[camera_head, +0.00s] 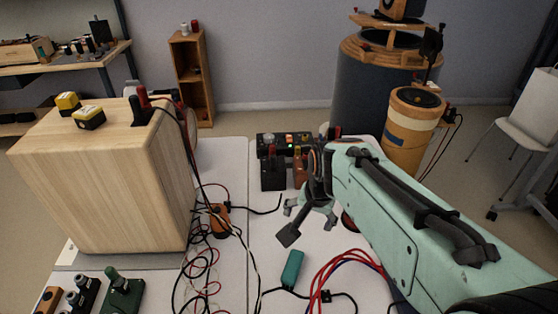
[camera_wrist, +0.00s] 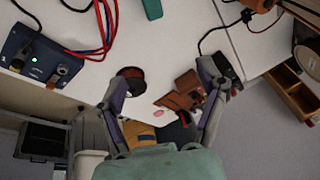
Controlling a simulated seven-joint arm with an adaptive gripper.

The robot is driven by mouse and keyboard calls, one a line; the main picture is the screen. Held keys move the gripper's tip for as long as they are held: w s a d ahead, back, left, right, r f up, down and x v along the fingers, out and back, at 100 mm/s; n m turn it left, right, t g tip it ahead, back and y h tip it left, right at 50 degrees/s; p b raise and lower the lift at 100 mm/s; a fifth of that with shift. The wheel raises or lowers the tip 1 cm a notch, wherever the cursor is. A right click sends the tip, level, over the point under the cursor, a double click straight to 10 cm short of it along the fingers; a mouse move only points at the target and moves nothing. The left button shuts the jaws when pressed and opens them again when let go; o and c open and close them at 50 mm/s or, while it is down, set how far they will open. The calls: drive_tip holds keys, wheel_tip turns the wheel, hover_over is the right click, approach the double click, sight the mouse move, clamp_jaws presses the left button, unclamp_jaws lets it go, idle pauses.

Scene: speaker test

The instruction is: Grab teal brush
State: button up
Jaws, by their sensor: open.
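The teal brush (camera_head: 292,268) lies on the white table in the head view, in front of and below my gripper in the picture. It is a small teal block there, and I cannot make out bristles. In the wrist view the teal brush (camera_wrist: 152,9) is cut off by the top edge. My gripper (camera_head: 303,222) is open and empty above the table, its fingers spread apart. In the wrist view my gripper (camera_wrist: 165,82) shows both fingers, with the brush beyond them and not between them.
A large wooden speaker box (camera_head: 105,180) stands at the left. Red and blue cables (camera_head: 340,270) lie right of the brush, and dark wires (camera_head: 205,265) lie left. Small devices (camera_head: 285,150) stand at the table's back. A black and red spool (camera_wrist: 131,80) shows near a finger.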

drive_tip(key=g, duration=0.1)
hover_over(292, 267)
drive_tip(key=w, duration=0.2)
wheel_tip(292, 267, down, 9)
drive_tip(key=f+g, duration=0.1)
drive_tip(key=f, duration=0.4)
drive_tip(key=s+f+g, duration=0.1)
drive_tip(key=f, duration=0.4)
drive_tip(key=s+f, duration=0.1)
drive_tip(key=f, duration=0.5)
drive_tip(key=shift+g, duration=0.4)
drive_tip(key=c, duration=1.3)
